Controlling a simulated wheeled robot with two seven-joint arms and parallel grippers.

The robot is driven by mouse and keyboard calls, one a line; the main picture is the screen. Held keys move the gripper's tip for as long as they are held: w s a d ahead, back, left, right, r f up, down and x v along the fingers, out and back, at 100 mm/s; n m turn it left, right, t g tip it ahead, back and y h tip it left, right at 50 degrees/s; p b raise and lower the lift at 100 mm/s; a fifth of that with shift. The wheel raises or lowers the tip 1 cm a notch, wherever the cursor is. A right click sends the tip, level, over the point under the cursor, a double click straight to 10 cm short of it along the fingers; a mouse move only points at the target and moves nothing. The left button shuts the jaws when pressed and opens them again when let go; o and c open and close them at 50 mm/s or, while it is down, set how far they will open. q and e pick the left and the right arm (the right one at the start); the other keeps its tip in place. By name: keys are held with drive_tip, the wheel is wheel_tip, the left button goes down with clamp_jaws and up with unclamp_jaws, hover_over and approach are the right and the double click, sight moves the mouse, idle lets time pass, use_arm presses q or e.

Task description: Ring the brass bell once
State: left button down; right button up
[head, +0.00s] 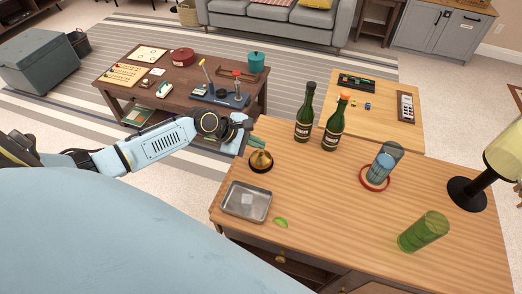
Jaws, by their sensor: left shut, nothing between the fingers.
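The brass bell (261,158) stands upright on a dark round base near the left edge of the wooden counter (310,180). My left gripper (258,143) reaches in from the left, shut and empty. Its greenish fingertips are just above and behind the bell's top in the head view. I cannot tell whether they touch it. My right gripper is out of view.
A metal tray (246,202) and a lime wedge (281,222) lie in front of the bell. Two dark bottles (305,117) stand behind it to the right. A glass (379,168), a green tumbler (424,231) and a lamp (467,194) stand farther right.

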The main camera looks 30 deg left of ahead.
use_arm(q)
drive_tip(key=shift+f, duration=0.2)
idle(0.7)
drive_tip(key=shift+f, duration=0.25)
drive_tip(key=shift+f, duration=0.4)
idle(0.6)
idle(0.4)
drive_tip(key=shift+r+p, duration=0.85)
drive_tip(key=shift+p, duration=0.2)
wheel_tip(320, 180, up, 5)
drive_tip(key=p, duration=0.5)
drive_tip(key=shift+p, duration=0.4)
